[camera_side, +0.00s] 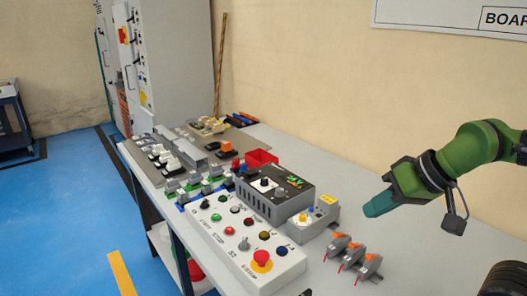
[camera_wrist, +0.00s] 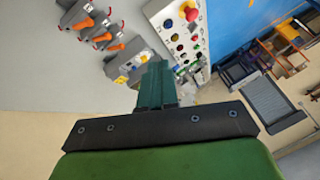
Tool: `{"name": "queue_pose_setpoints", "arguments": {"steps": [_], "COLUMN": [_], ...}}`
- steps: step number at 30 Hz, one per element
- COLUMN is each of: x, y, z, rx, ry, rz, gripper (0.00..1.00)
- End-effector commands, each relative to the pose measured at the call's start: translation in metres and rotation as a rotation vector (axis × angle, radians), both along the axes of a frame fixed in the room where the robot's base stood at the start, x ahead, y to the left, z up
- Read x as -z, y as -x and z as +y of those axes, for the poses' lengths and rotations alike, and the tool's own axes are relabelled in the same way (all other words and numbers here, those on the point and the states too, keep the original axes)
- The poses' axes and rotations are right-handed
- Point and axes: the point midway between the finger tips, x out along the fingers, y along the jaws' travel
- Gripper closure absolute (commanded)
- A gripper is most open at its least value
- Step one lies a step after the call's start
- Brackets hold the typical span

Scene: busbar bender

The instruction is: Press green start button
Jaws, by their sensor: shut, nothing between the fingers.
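The grey-white control panel (camera_side: 272,272) lies on the bench in the side view, with several coloured buttons, knobs and a red mushroom knob on a yellow base. A green button (camera_side: 216,217) sits toward its far left end, near a red button (camera_side: 230,231). The panel also shows at the top of the wrist view (camera_wrist: 158,8), where its small buttons are hard to tell apart. My gripper (camera_side: 370,211) is shut and empty, with teal fingers pointing left, to the right of the panel and apart from it. Its fingers show in the wrist view (camera_wrist: 155,75).
A dark grey box (camera_side: 268,203) and a small unit with a yellow-topped knob (camera_side: 303,219) stand behind the panel. Several orange-levered grey clamps (camera_side: 352,252) stand on the bench at right. A red bin (camera_side: 262,158) is farther back. The wall is behind.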

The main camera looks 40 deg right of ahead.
Motion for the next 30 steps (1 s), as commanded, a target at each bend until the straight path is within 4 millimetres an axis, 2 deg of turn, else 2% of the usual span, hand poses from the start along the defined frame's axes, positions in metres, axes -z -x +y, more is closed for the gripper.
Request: {"name": "queue_pose_setpoints", "arguments": {"steps": [20,23,26,30], "x": [0.0,0.006,0.016,0.022], "y": [0.0,-0.001,-0.006,-0.032], "z": [0.001,0.005,0.01,0.02], "rx": [-0.002,-0.021,-0.044,-0.078], "ry": [0.0,-0.001,-0.005,-0.013], "rz": [0.0,0.026,0.078,0.146], "gripper": [1.0,1.0,1.0,1.0]}}
